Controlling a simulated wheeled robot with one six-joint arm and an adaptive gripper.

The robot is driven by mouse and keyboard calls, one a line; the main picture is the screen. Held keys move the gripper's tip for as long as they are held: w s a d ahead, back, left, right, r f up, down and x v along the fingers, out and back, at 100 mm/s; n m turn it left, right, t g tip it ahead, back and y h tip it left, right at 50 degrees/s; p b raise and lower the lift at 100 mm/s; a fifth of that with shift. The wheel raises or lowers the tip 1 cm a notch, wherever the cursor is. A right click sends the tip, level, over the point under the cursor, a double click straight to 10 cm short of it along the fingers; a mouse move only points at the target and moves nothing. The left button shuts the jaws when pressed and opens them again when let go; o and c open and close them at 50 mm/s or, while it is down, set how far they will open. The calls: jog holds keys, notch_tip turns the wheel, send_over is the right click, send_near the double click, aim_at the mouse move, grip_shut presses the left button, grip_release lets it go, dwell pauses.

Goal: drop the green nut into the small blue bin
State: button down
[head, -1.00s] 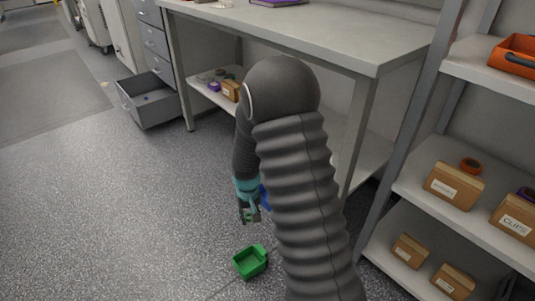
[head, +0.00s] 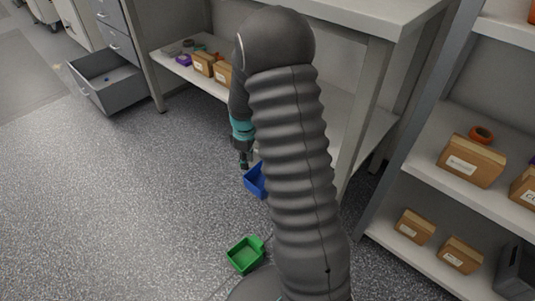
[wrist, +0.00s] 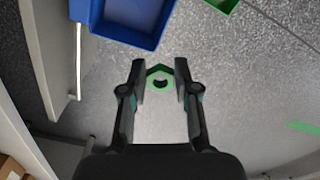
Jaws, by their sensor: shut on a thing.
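The green nut (wrist: 160,70) is a hexagonal ring held between the fingertips of my gripper (wrist: 160,82) in the wrist view. In the head view my gripper (head: 244,162) hangs over the floor, and the nut is too small to make out there. The small blue bin (head: 254,183) stands on the floor just below and right of the gripper in the head view, partly hidden by my arm. In the wrist view the blue bin (wrist: 124,37) is at the top, ahead and left of the nut, apart from it.
A green bin (head: 245,256) stands on the floor nearer me; its edge shows at the top of the wrist view. A workbench (head: 366,120) with a low shelf stands behind the arm. A shelving unit (head: 438,186) with boxes is at the right. Open floor lies to the left.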

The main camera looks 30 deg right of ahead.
jog(key=d+n+b, duration=0.3)
jog(key=d+n, duration=0.4)
jog(key=d, duration=0.1)
jog(key=f+b, duration=0.1)
jog(key=f, duration=0.1)
jog(key=f+b, duration=0.1)
jog(key=f, duration=0.1)
jog(key=f+b, duration=0.1)
jog(key=shift+w+f+b, duration=0.35)
jog(key=shift+f+b, duration=0.05)
jog(key=c, duration=0.8)
grip_release()
jog(key=shift+o, duration=0.2)
jog(key=shift+r, duration=0.1)
notch_tip(320, 180, up, 12)
